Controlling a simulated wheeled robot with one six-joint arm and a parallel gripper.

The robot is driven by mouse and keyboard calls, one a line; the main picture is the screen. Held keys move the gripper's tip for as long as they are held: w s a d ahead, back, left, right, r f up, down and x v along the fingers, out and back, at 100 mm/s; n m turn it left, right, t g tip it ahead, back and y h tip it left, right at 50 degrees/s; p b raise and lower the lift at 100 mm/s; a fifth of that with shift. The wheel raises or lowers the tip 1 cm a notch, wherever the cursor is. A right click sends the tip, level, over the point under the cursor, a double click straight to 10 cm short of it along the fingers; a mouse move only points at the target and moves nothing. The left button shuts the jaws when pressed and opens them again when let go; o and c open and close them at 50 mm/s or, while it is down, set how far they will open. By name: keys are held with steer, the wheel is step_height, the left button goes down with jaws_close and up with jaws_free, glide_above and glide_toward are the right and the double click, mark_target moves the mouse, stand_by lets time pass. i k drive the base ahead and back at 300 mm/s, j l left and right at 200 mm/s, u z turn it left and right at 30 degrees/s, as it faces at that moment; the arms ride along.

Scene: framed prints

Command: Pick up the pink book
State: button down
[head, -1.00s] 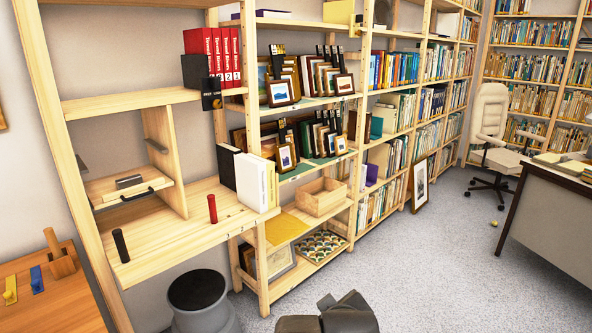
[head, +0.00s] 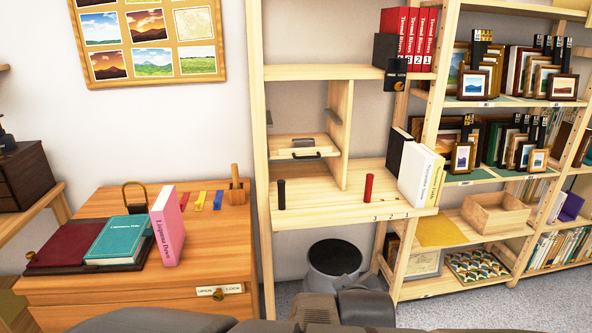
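The pink book (head: 168,228) stands upright on the orange-brown wooden cabinet (head: 215,262) at the left of the head view. Its lettered spine faces me. Just left of it, a teal book (head: 118,240) lies tilted on a dark red board or book (head: 60,246). The teal book looks close to the pink one; I cannot tell if they touch. Dark grey parts of my own arm and body show along the bottom edge. My gripper's fingers are not in view.
Behind the pink book are a padlock-like loop (head: 134,196), coloured tabs (head: 200,201) and a wooden block (head: 237,190). A grey bin (head: 334,262) stands on the floor right of the cabinet. Shelves (head: 350,214) with books and framed prints fill the right.

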mark_target(165, 215)
steer(key=u, duration=1.25)
